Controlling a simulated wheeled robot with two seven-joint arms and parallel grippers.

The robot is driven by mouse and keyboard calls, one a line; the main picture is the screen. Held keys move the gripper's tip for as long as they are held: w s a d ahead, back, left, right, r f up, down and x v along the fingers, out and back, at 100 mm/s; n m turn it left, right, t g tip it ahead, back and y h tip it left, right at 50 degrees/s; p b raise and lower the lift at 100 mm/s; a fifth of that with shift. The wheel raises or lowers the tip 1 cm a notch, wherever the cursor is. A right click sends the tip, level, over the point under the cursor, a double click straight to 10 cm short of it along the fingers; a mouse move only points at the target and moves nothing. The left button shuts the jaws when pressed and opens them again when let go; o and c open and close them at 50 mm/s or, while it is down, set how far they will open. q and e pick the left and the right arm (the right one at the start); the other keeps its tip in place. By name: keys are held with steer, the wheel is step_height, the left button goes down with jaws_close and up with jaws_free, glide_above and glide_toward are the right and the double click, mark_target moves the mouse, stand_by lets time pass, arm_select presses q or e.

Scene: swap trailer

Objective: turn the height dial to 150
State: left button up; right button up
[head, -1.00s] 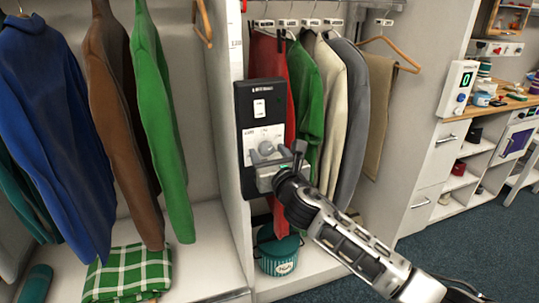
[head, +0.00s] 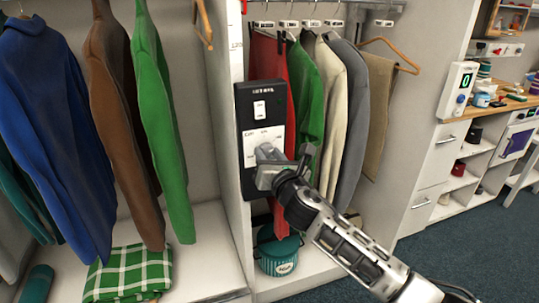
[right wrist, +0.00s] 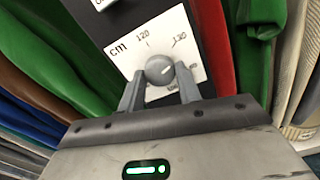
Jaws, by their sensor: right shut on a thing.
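The height dial is a round grey knob (right wrist: 159,69) on a white scale plate (right wrist: 120,55) marked "cm", with 120 and 130 readable in the right wrist view. A light mark on the knob points up and right, towards 130. Lower scale figures are hidden or unreadable. The plate sits on a black upright panel (head: 246,130) on the closet divider. My right gripper (head: 268,153) is at the dial, its fingers on either side of the knob and shut on it. My left gripper is out of view.
Red and green garments (head: 305,95) hang close to the panel's right. A white rocker switch (head: 259,110) is above the dial. A teal pot (head: 278,252) stands below. More clothes hang at the left. A separate unit with a green display (head: 465,79) is at the right.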

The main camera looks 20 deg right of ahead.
steer(key=m, duration=0.5)
steer(key=shift+m, duration=0.3)
steer(key=m, duration=0.5)
steer(key=shift+m+p, duration=0.3)
steer(key=shift+p, duration=0.1)
steer(key=m, duration=0.5)
steer(key=shift+a, duration=0.1)
steer(key=shift+m+p, duration=0.55)
steer(key=shift+m, duration=1.85)
steer(key=o, duration=1)
steer(key=shift+r, duration=0.1)
